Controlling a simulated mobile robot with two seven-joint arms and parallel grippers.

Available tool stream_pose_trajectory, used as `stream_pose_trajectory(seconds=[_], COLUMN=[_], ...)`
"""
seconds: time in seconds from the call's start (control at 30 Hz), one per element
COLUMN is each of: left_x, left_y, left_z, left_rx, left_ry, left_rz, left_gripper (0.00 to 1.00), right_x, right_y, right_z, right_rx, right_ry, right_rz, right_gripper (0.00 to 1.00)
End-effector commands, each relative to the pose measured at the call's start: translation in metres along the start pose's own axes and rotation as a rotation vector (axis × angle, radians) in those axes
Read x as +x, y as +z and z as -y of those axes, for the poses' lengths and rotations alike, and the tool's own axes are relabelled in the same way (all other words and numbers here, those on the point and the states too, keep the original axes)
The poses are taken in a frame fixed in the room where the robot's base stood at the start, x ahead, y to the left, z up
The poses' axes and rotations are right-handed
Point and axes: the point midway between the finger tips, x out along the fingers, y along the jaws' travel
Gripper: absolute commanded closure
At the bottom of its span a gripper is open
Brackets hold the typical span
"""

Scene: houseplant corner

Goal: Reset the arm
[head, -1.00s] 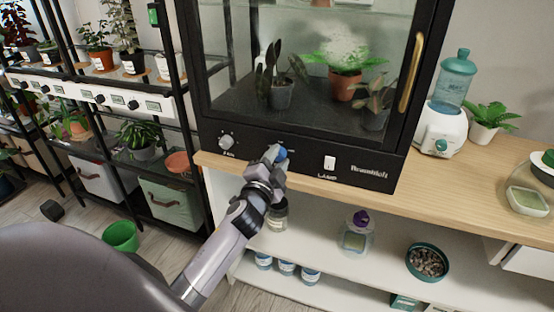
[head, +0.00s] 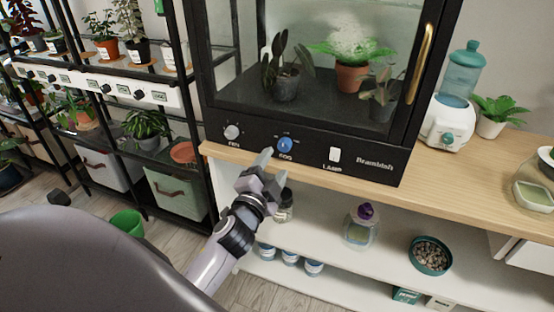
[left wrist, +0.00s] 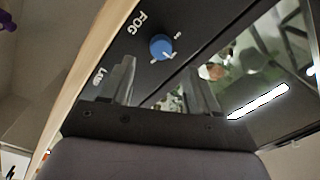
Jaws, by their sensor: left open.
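My left gripper (head: 265,168) is open and empty, just in front of the cabinet's lower panel in the head view. Its two fingers are apart and point up toward the blue FOG knob (head: 285,145), clear of it. In the left wrist view the FOG knob (left wrist: 161,46) appears beyond and between the open fingers (left wrist: 165,85). The grey FEN-like labelled knob (head: 232,132) is left of it and the white LAMP switch (head: 335,155) is right of it. My right gripper is not in view.
The black glass cabinet (head: 385,165) with several potted plants stands on a wooden counter (head: 440,185). A teal-and-white dispenser (head: 447,125) is to its right. Below, a shelf holds jars and a bowl of pebbles (head: 430,255). A black plant rack (head: 190,95) stands left.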

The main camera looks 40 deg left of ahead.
Motion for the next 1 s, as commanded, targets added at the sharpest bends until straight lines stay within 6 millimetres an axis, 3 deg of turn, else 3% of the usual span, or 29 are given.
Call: stream_pose_trajectory(seconds=[0.73, 0.87, 1.0], left_x=[-0.009, -0.03, -0.079], left_y=[-0.001, 0.0, -0.001], left_z=[-0.002, -0.019, -0.053], left_rx=[-0.014, -0.114, -0.325], left_ry=[0.016, 0.118, 0.315], left_rz=[0.002, 0.022, 0.085], left_gripper=[0.4, 0.4, 0.4], right_x=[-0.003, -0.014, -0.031], right_y=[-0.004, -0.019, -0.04], right_z=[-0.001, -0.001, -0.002], right_rx=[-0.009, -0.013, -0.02], right_ry=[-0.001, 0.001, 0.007], right_rz=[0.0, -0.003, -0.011], right_gripper=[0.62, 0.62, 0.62])
